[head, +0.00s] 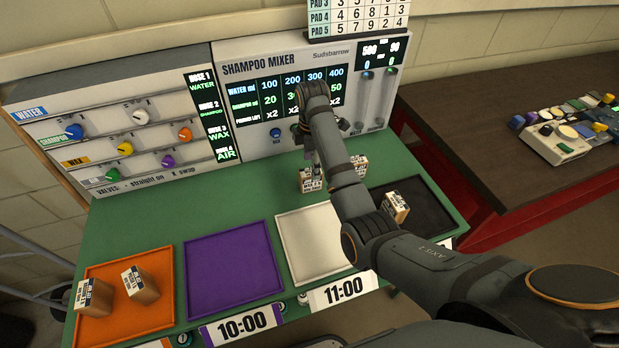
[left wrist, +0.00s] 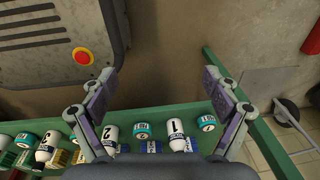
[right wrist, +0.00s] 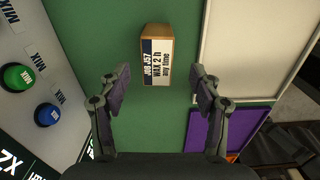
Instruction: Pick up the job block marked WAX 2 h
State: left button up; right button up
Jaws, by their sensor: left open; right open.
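In the right wrist view, the wooden block marked JOB J57, WAX 2 h, any time (right wrist: 157,60) lies on the green bench top, label towards the camera. My right gripper (right wrist: 160,80) is open and empty above the bench, with the block just beyond and between its fingertips. In the head view the block appears to be the left one (head: 311,180) of two behind the white tray; its print is too small to read there. My right arm partly hides that area. My left gripper (left wrist: 160,78) is open and empty above several bottles, outside the head view.
Another block (head: 358,166) stands close to the right. The white tray (head: 305,250) and purple tray (head: 232,280) are empty. The orange tray (head: 155,318) holds two blocks; the black tray (head: 432,222) holds one. The shampoo mixer (head: 255,95) rises behind the bench.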

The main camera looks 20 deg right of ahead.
aim_at(310, 180)
jog(key=f, duration=0.3)
jog(key=shift+w+p, duration=0.25)
jog(key=shift+p, duration=0.05)
jog(key=shift+f, duration=0.65)
notch_tip(310, 180, down, 4)
jog(key=shift+a+r+p, duration=0.1)
jog(key=shift+p, duration=0.3)
jog(key=shift+f, duration=0.3)
jog(key=c, duration=1.3)
pick_arm(q)
jog(key=shift+w+r, duration=0.4)
jog(key=shift+w, duration=0.25)
pick_arm(e)
jog(key=shift+r, duration=0.1)
pick_arm(q)
jog(key=shift+r, duration=0.1)
pick_arm(e)
jog(key=shift+r, duration=0.1)
